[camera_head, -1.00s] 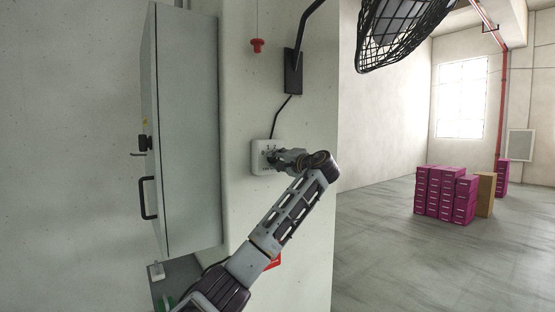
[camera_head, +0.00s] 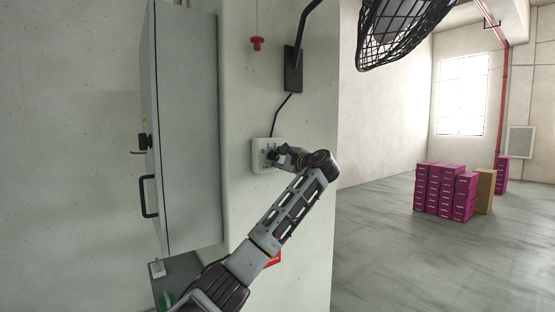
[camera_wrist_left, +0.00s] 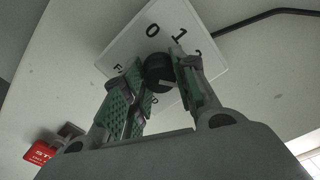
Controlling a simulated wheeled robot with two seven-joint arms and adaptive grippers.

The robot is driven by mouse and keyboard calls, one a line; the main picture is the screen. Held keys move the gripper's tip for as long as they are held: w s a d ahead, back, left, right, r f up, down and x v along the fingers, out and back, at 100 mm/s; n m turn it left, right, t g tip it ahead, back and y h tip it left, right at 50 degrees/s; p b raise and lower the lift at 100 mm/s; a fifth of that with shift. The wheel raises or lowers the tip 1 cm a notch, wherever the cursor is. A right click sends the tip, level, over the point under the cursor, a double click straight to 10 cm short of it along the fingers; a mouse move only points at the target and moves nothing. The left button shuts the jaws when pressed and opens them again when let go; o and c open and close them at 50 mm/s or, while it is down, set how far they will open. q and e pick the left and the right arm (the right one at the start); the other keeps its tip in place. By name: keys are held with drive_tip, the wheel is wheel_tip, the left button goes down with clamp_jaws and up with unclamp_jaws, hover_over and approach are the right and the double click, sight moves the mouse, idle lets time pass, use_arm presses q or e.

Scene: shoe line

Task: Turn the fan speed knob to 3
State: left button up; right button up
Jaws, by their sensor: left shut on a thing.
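The fan speed knob (camera_wrist_left: 159,72) is a round black knob on a white wall plate (camera_head: 258,148) with printed marks. In the left wrist view, the plate (camera_wrist_left: 178,26) shows a 0 and a 1; other marks are partly hidden by the fingers. My left gripper (camera_wrist_left: 158,80) has its green-padded fingers on both sides of the knob and is shut on it. In the head view, my left gripper (camera_head: 276,156) is at the plate and covers the knob. Which number the knob points to cannot be told. My right gripper is not in view.
A caged fan (camera_head: 405,30) hangs at upper right on a wall bracket (camera_head: 293,70). A grey cabinet (camera_head: 188,130) with a black handle stands left of the plate. A red pull (camera_head: 257,44) hangs above. Magenta boxes (camera_head: 445,190) stand far right on open floor.

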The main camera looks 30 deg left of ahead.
use_arm(q)
drive_tip(key=shift+m, duration=0.6)
drive_tip(key=o, duration=0.9)
drive_tip(key=shift+o, duration=0.6)
drive_tip(key=v, duration=1.2)
drive_tip(key=shift+a+f, duration=0.1)
